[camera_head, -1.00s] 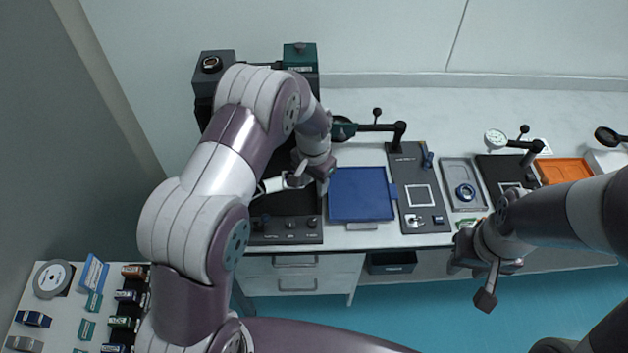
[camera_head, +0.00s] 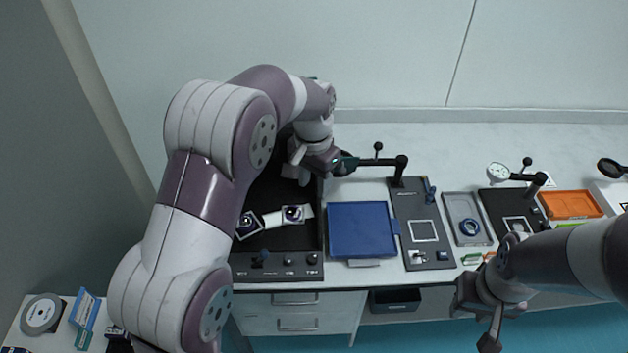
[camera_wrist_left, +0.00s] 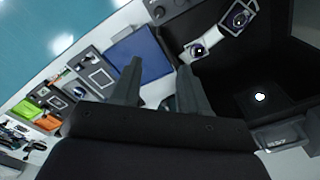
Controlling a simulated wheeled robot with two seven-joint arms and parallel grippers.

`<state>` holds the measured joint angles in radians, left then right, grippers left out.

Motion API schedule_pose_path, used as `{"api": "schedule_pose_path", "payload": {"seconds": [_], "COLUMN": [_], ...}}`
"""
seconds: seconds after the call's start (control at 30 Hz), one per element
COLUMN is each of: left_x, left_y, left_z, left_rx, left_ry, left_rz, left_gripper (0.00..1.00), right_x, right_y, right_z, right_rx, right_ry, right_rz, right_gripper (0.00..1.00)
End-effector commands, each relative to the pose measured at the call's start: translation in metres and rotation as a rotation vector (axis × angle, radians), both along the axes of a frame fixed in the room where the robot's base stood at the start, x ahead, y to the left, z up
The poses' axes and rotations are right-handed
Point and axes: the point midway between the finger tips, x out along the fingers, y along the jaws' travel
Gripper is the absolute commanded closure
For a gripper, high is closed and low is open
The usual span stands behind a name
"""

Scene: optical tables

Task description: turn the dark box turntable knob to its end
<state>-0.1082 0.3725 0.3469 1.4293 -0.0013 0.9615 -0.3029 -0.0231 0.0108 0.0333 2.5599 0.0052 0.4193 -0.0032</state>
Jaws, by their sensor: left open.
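The dark box (camera_head: 290,230) stands at the left end of the bench, open toward me, with two small dark-and-white mounts (camera_head: 292,213) inside. Its front panel carries several small black knobs (camera_head: 312,259); their labels are too small to read, so I cannot tell which is the turntable's or how far it is turned. Two knobs show at the top of the left wrist view (camera_wrist_left: 158,12). My left gripper (camera_head: 304,172) is above the back right part of the box, clear of the knobs. Its fingers (camera_wrist_left: 160,85) are apart and empty. My right gripper (camera_head: 484,318) hangs before the bench, its jaw opening unclear.
A blue tray (camera_head: 361,229) lies just right of the box. Beyond it are a dark plate (camera_head: 422,250) with a post and arm, a grey tray (camera_head: 464,217) holding a blue ring, and an orange tray (camera_head: 570,205). My left arm hides the box's left and back.

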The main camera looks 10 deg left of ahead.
Motion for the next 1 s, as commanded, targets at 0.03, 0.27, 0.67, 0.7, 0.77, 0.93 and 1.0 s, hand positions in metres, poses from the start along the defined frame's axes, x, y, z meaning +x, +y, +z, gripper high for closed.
{"api": "schedule_pose_path", "payload": {"seconds": [0.03,0.27,0.67,0.7,0.77,0.93,1.0], "left_x": [0.000,-0.015,-0.010,-0.010,-0.010,-0.010,-0.010], "left_y": [0.000,0.003,0.002,0.002,0.002,0.002,0.002], "left_z": [-0.005,-0.149,-0.178,-0.188,-0.203,-0.246,-0.260], "left_rx": [0.000,0.011,-0.012,-0.011,-0.011,-0.011,-0.012], "left_ry": [0.001,0.077,0.032,0.033,0.034,0.033,0.031], "left_rz": [0.000,0.437,1.081,1.080,1.080,1.079,1.078], "left_gripper": [0.43,0.43,0.43,0.43,0.43,0.43,0.43], "right_x": [0.000,-0.001,0.000,0.000,0.000,0.000,0.000], "right_y": [0.000,0.000,0.000,0.000,0.000,0.000,0.000], "right_z": [-0.004,-0.084,-0.071,-0.069,-0.066,-0.059,-0.057], "right_rx": [0.000,0.000,0.000,0.000,0.000,0.000,0.000], "right_ry": [0.000,0.003,0.000,0.000,0.000,0.000,0.000], "right_rz": [0.000,0.000,0.000,0.000,0.000,0.000,0.000], "right_gripper": [0.63,0.63,0.63,0.63,0.63,0.63,0.63]}}
